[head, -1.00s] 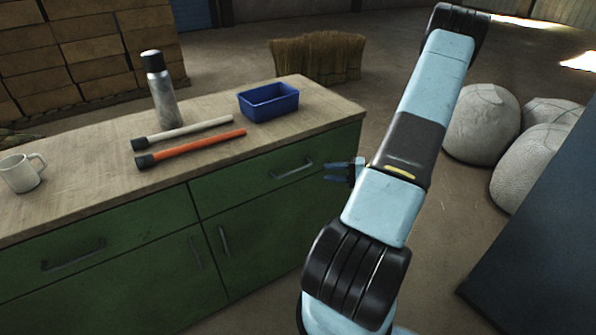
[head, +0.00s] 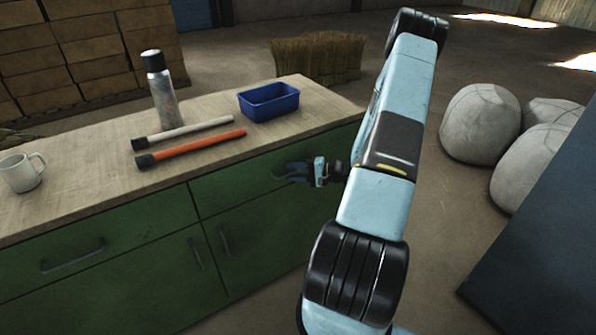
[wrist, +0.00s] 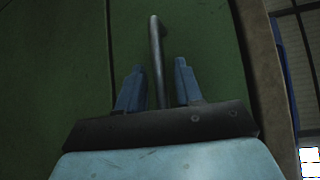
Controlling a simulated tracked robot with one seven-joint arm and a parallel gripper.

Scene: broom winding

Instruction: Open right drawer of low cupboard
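The low green cupboard has a right drawer (head: 237,190) under its wooden top, and the drawer front sits flush. Its dark bar handle (wrist: 156,50) runs between the two blue fingers of my gripper (wrist: 156,85) in the wrist view. The fingers are apart, one on each side of the handle, with a visible gap to it. In the head view my gripper (head: 284,172) is at the right drawer's front and covers most of the handle.
On the cupboard top (head: 80,190) stand a mug (head: 20,172), a flask (head: 160,88) and a blue bin (head: 268,101). A grey-handled tool (head: 185,132) and an orange-handled tool (head: 195,146) lie there. The left drawer handle (head: 73,255) is free. Pale round sacks (head: 480,124) lie at right.

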